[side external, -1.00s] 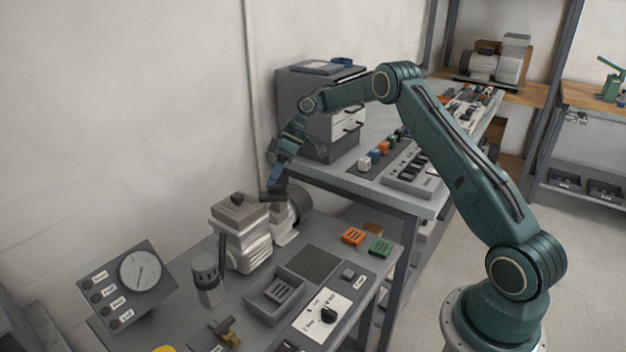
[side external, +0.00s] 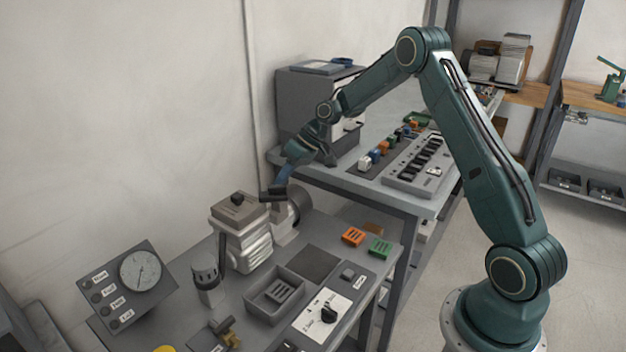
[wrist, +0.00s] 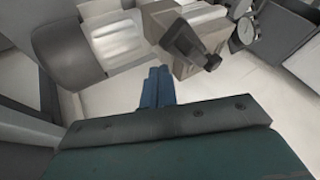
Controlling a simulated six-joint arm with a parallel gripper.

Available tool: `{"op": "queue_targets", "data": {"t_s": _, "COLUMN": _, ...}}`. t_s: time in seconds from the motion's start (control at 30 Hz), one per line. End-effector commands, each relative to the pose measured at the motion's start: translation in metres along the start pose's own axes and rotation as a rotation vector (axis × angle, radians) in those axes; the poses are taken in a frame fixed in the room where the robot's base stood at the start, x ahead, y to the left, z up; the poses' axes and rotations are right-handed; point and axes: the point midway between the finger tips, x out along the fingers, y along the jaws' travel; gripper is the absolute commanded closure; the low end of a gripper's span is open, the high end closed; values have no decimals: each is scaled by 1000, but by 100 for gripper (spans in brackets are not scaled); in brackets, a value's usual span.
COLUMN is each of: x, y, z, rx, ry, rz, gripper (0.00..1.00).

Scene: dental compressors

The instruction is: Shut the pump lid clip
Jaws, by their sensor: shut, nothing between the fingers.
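The pump (side external: 245,245) is a pale grey ribbed block on the bench, with a flat brown-grey lid (side external: 247,212) and a dark knob on top. A dark block, which looks like the lid clip (side external: 268,193), sticks out at the lid's right rear edge. My gripper (side external: 280,183) is shut and empty, with its blue fingers just above and right of that block. In the wrist view my fingers (wrist: 158,74) are together, and the dark clip-like part (wrist: 188,42) lies ahead and to their right. I cannot tell whether they touch or how far the clip is closed.
A grey motor cylinder (wrist: 66,52) sits close beside the pump. A dark upright cylinder (side external: 206,270), an open grey tray (side external: 254,305) and a gauge panel (side external: 118,290) stand nearby. A second table with a grey cabinet (side external: 300,105) is behind.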

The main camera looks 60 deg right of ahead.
Motion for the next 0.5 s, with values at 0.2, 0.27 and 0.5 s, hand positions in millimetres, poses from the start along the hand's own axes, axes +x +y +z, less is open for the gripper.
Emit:
{"op": "queue_targets", "data": {"t_s": 0.2, "x": -3, "y": -1, "z": 6, "rx": 107, "ry": 56, "rz": 56, "gripper": 100}}
{"op": "queue_targets", "data": {"t_s": 0.27, "x": -4, "y": 0, "z": 8, "rx": 138, "ry": 73, "rz": 73, "gripper": 100}}
{"op": "queue_targets", "data": {"t_s": 0.5, "x": -8, "y": -1, "z": 14, "rx": 269, "ry": 144, "rz": 144, "gripper": 100}}
